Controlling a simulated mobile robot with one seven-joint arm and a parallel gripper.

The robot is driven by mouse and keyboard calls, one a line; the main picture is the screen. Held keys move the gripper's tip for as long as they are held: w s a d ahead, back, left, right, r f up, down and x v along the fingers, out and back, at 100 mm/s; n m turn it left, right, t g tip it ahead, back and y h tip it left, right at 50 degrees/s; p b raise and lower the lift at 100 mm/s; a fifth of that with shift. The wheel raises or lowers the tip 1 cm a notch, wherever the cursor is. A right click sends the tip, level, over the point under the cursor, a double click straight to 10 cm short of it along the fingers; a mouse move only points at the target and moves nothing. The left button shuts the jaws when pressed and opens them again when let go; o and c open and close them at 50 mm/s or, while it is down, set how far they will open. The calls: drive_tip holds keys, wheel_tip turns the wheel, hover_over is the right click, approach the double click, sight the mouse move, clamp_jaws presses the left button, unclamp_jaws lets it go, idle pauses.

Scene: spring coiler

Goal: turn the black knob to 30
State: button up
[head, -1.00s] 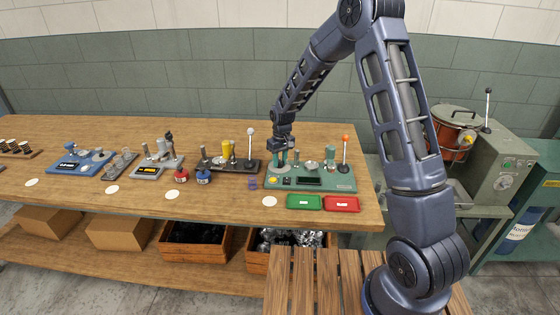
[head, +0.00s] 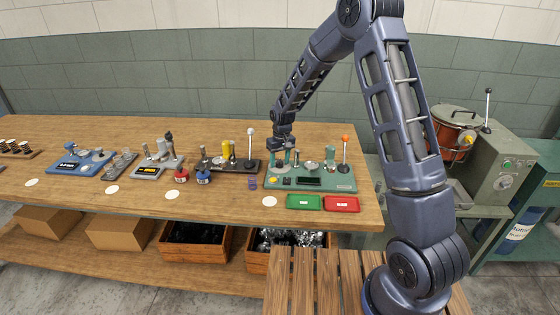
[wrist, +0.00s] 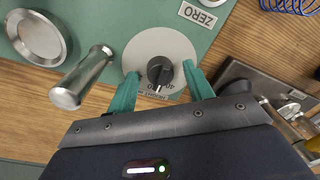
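The black knob (wrist: 160,71) sits on a round pale dial plate on a green panel in the wrist view. Its white pointer line points down in the picture, toward a partly hidden, upside-down number label (wrist: 168,89). My gripper (wrist: 159,69) is open, with one green finger on each side of the knob and a gap visible on both sides. In the head view my gripper (head: 285,158) is over the left back part of the green machine (head: 342,183). The knob cannot be made out there.
In the wrist view a metal post (wrist: 82,78) and a round metal dish (wrist: 38,36) stand left of the knob. A blue wire coil (wrist: 290,4) lies at the upper right. A lever with an orange ball (head: 345,139) rises from the machine. Green (head: 304,202) and red trays (head: 341,203) lie in front.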

sight(281, 162)
drive_tip(key=shift+r, duration=0.1)
wheel_tip(281, 162, up, 11)
drive_tip(key=shift+w+d+f, duration=0.15)
drive_tip(key=shift+d+f, duration=0.05)
drive_tip(key=shift+d, duration=0.1)
idle(0.5)
drive_tip(key=s+d+r+m+t, duration=0.15)
drive_tip(key=s+d+r, duration=0.35)
drive_tip(key=d+r, duration=0.5)
drive_tip(key=s+d+r+m+t, duration=0.1)
drive_tip(key=s+d+r+m, duration=0.1)
drive_tip(key=s+d+r, duration=0.75)
drive_tip(key=s+d+m+t, duration=0.2)
drive_tip(key=s+d+m, duration=0.1)
drive_tip(key=s+d, duration=1.3)
drive_tip(key=shift+d+r+h, duration=0.15)
drive_tip(key=shift+r+h, duration=0.15)
drive_tip(key=shift+r, duration=0.1)
drive_tip(key=shift+t, duration=0.25)
drive_tip(key=shift+c, duration=0.4)
